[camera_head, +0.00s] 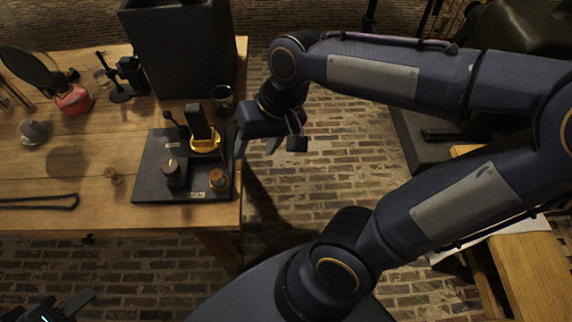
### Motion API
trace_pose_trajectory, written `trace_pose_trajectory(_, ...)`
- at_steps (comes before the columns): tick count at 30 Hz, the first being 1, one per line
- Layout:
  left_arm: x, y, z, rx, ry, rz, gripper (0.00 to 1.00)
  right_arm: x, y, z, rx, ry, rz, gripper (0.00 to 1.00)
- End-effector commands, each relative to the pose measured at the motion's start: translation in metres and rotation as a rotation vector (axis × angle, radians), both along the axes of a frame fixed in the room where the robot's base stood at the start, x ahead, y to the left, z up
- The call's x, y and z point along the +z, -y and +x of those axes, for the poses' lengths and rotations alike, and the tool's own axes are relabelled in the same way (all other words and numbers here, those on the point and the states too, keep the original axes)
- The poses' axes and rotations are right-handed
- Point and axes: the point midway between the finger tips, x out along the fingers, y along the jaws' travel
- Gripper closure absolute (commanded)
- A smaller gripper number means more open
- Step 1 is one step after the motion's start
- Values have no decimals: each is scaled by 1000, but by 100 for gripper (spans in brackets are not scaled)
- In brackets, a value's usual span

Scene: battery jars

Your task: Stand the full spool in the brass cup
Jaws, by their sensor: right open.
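A small spool (116,177) stands upright on the wooden table, left of a dark board. A second spool-like piece with a tan top (219,180) sits at the board's front right corner. I cannot tell which is the full spool, or whether the second piece sits in a cup. A yellow brass-coloured part (205,144) is at the base of a dark upright block on the board; I cannot tell if it is the cup. My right gripper (269,146) is open and empty beside the board's right edge. My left gripper (66,306) is at the lower left, its jaws unclear.
The dark board (150,188) also bears a dark block with a knob (174,173). A glass jar (222,98) and a tall dark box (183,50) stand behind it. A red burner (73,98) and a grey cup (35,131) are at left.

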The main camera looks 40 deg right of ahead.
Motion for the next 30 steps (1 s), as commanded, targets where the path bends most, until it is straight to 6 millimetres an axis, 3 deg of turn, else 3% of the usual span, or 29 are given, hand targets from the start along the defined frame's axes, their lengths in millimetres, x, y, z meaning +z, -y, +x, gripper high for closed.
trace_pose_trajectory(3, 0, 0, 0, 0, 0, 0, 64, 1, 15, -37, 12, 145, 33, 49)
trace_pose_trajectory(9, 0, 0, 0, 0, 0, 0, 64, -8, 19, -69, 35, 298, 5, 49)
trace_pose_trajectory(30, 4, 0, 0, 0, 0, 0, 64, -6, 19, -74, 46, 332, -11, 49)
